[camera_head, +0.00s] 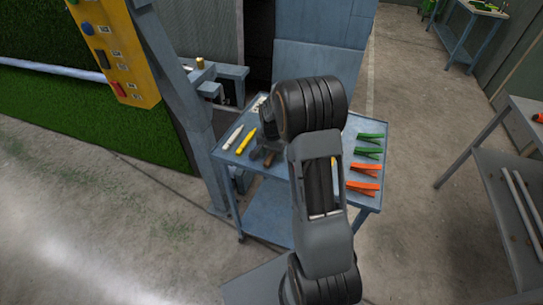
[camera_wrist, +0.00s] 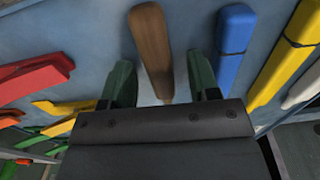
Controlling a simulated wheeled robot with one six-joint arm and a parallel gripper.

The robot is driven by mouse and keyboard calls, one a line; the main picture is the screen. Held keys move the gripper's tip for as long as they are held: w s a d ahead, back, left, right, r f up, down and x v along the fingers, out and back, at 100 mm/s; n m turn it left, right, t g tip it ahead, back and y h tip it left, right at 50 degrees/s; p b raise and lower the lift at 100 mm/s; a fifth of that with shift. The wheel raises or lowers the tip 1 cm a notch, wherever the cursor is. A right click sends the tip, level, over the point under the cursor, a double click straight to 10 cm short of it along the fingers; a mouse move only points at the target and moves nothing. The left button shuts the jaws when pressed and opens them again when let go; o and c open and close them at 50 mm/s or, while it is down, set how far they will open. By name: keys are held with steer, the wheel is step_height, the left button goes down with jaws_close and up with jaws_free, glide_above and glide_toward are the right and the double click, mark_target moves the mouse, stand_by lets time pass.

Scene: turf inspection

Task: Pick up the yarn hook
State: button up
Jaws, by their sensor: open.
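A wooden-handled tool, which looks like the yarn hook (camera_wrist: 152,45), lies on the blue cart top in the wrist view. Its wide brown handle points up the picture and it narrows downward to a tip near the gripper body. My gripper (camera_wrist: 160,70) is open, with one green-grey finger on each side of the tool and gaps between. I cannot tell the height of the fingers above the cart. In the head view my arm covers the middle of the cart (camera_head: 263,205), and a brown bit beside the gripper cannot be made out clearly.
Close right of the tool lie a blue marker (camera_wrist: 235,45) and a yellow marker (camera_wrist: 288,55). A red clip (camera_wrist: 35,75) and a yellow clip (camera_wrist: 65,107) lie left. Green clips (camera_head: 369,153) and orange clips (camera_head: 364,187) line the cart's right side. A yellow-panelled post (camera_head: 120,60) stands left.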

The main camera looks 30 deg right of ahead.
steer(key=shift+c, duration=0.4)
jaws_close()
steer(key=shift+r, duration=0.1)
